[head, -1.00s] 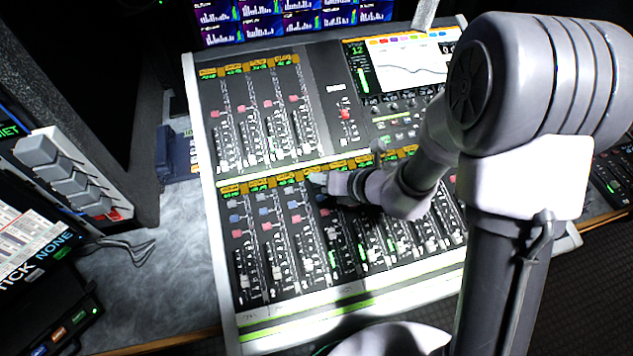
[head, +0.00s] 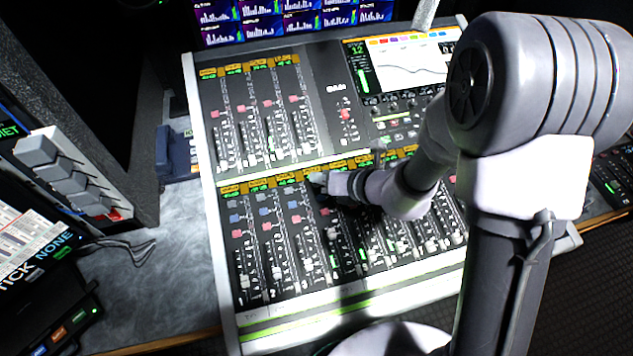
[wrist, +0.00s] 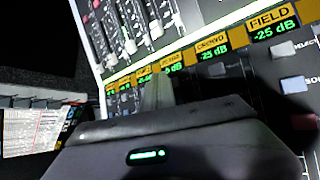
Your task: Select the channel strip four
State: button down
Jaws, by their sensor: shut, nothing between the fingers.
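The mixing console (head: 330,160) fills the middle of the head view, with an upper and a lower bank of channel strips. Counted from the left, the fourth lower strip has an orange and green label (head: 312,173). My gripper (head: 319,182) is shut and empty, its tip just below that label and over the top of the strip. It hides the top button there, and I cannot tell whether it touches. In the wrist view the shut fingers (wrist: 157,93) point at the label row. The FIELD label (wrist: 270,22) and a grey select button (wrist: 283,50) lie to their right.
Lower strips carry grey, blue and red buttons with faders below. The upper fader bank (head: 260,115) and a screen (head: 410,60) lie beyond. A grey button box (head: 65,175) stands at left. My arm covers much of the console's right side.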

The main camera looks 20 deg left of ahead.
jog(key=shift+f, duration=0.1)
jog(key=shift+f+b, duration=0.3)
jog(key=shift+b, duration=0.05)
jog(key=shift+w+f+b, duration=0.1)
jog(key=shift+f+b, duration=0.2)
jog(key=shift+f, duration=0.1)
dwell(0.5)
dwell(0.3)
jog(key=shift+r+p, duration=0.7)
jog(key=shift+r, duration=0.1)
jog(key=shift+r, duration=0.1)
jog(key=r+p, duration=0.2)
jog(key=r, duration=0.1)
jog(key=r+p, duration=0.1)
jog(key=p, duration=0.1)
jog(key=shift+s+d+r, duration=0.2)
jog(key=shift+s+r, duration=0.2)
